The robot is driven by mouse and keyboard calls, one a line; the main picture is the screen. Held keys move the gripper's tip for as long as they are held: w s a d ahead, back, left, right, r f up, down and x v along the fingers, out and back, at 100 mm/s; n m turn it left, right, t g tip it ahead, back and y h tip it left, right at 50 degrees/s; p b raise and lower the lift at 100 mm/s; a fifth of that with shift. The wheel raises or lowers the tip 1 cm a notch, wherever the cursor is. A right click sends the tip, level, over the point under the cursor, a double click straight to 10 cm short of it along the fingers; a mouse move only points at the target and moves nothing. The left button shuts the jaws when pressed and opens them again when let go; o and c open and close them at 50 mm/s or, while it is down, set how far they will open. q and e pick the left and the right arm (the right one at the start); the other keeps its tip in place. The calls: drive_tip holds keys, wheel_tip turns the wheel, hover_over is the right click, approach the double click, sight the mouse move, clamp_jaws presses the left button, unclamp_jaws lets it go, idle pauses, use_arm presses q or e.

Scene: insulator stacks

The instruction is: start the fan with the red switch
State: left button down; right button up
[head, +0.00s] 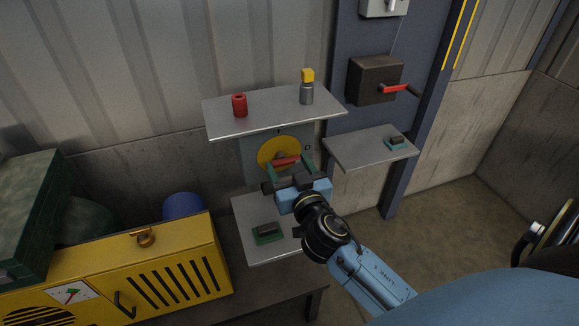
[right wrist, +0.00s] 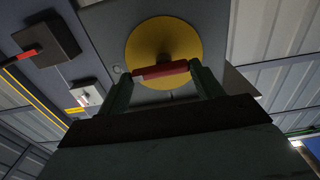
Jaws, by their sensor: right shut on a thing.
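The red switch is a red handle (head: 286,161) on a round yellow disc (head: 266,153), set on a grey panel under a shelf. An "I" mark is above the disc and an "O" mark to its right. The handle lies roughly level, slightly tilted. My right gripper (head: 289,170) is shut on it, with a green finger at each end; the right wrist view shows the same grip on the red handle (right wrist: 160,70). I cannot clearly identify a fan; a round dark thing (head: 556,240) is cut off at the right edge. My left gripper is not in view.
The upper shelf (head: 240,121) holds a red cylinder (head: 239,105) and a grey cylinder with a yellow top (head: 307,92). A dark box with a red-handled lever (head: 374,80) is on the blue column. Small shelves sit right (head: 362,154) and below. A yellow cabinet (head: 165,270) stands left.

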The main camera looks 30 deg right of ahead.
drive_tip(key=shift+n, duration=0.3)
drive_tip(key=n, duration=0.3)
drive_tip(key=shift+r+n+p, duration=0.15)
drive_tip(key=shift+n+p, duration=0.2)
drive_tip(key=shift+n, duration=0.05)
drive_tip(key=n, duration=0.2)
drive_tip(key=n+p, duration=0.1)
drive_tip(key=n, duration=0.1)
drive_tip(key=shift+a+r+n, duration=0.1)
drive_tip(key=shift+a+n, duration=0.1)
drive_tip(key=shift+n, duration=0.1)
drive_tip(key=n, duration=0.4)
drive_tip(key=shift+a+p, duration=0.1)
drive_tip(key=shift+p, duration=0.3)
drive_tip(key=n, duration=0.4)
drive_tip(key=shift+w+a+n+p, duration=0.1)
drive_tip(key=shift+a+n+p, duration=0.05)
drive_tip(key=shift+n+p, duration=0.2)
drive_tip(key=shift+n, duration=0.25)
drive_tip(key=o, duration=1)
